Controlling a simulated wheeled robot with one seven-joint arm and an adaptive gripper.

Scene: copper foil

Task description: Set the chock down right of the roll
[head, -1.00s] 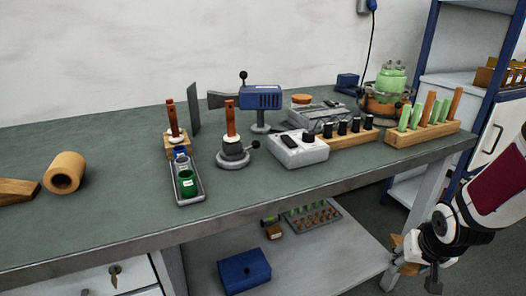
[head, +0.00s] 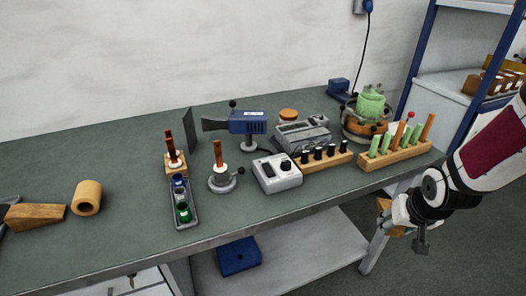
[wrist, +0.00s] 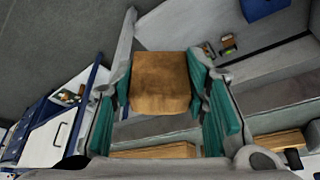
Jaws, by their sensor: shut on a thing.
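The chock (wrist: 160,82) is a brown wooden block between the teal fingers of my gripper (wrist: 160,70) in the wrist view, and the gripper is shut on it. In the head view my gripper (head: 394,211) is at the right, off the bench's front edge; a bit of the chock (head: 383,204) shows there, mostly hidden by my wrist. The roll (head: 87,198) is a tan hollow cylinder lying on its side at the left of the bench, far from my gripper. A wooden wedge (head: 38,216) lies just left of the roll.
The bench top (head: 125,215) is bare between the roll and a narrow grey tray (head: 184,212) of coloured jars. Several tools, a grey control box (head: 278,174) and a wooden rack (head: 400,153) of sticks fill the middle and right. A blue box (head: 239,256) sits on the lower shelf.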

